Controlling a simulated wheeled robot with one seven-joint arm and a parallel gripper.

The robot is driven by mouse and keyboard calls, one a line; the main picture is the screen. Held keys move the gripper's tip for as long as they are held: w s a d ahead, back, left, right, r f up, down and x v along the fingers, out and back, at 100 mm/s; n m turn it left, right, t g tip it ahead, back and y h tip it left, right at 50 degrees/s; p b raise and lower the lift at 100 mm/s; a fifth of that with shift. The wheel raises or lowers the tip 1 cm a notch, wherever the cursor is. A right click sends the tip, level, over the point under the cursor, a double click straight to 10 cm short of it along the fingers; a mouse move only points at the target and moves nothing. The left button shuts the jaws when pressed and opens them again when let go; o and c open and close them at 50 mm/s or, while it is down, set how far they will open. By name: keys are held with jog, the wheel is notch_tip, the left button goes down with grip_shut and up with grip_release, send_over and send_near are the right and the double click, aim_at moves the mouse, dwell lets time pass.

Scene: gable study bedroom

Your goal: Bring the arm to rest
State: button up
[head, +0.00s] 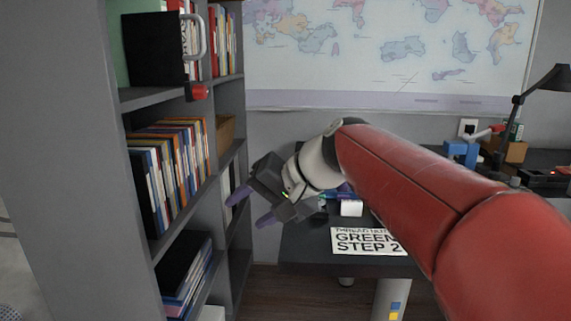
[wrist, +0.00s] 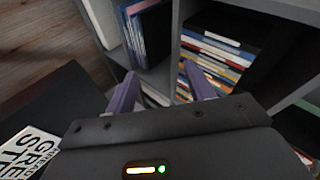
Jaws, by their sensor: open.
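My gripper (head: 250,208) is at the end of my red and white arm, in front of the dark table and just right of the grey bookshelf (head: 179,97). Its two purple fingers are spread apart with nothing between them, pointing left towards the shelf. In the wrist view the open gripper (wrist: 161,92) faces the shelf compartments, which hold several books (wrist: 212,62). I cannot tell how close the fingertips are to the shelf.
A black lamp (head: 535,90) and a blue object (head: 462,150) are at the right. A black file box (head: 155,49) with a light handle stands on the upper shelf.

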jog(key=s+d+f+t+h, duration=0.1)
jog(key=s+d+f+h, duration=0.8)
jog(key=s+d+f, duration=0.8)
jog(key=s+d, duration=0.1)
jog(key=d, duration=0.2)
jog(key=shift+d+f, duration=0.35)
jog(key=shift+d, duration=0.05)
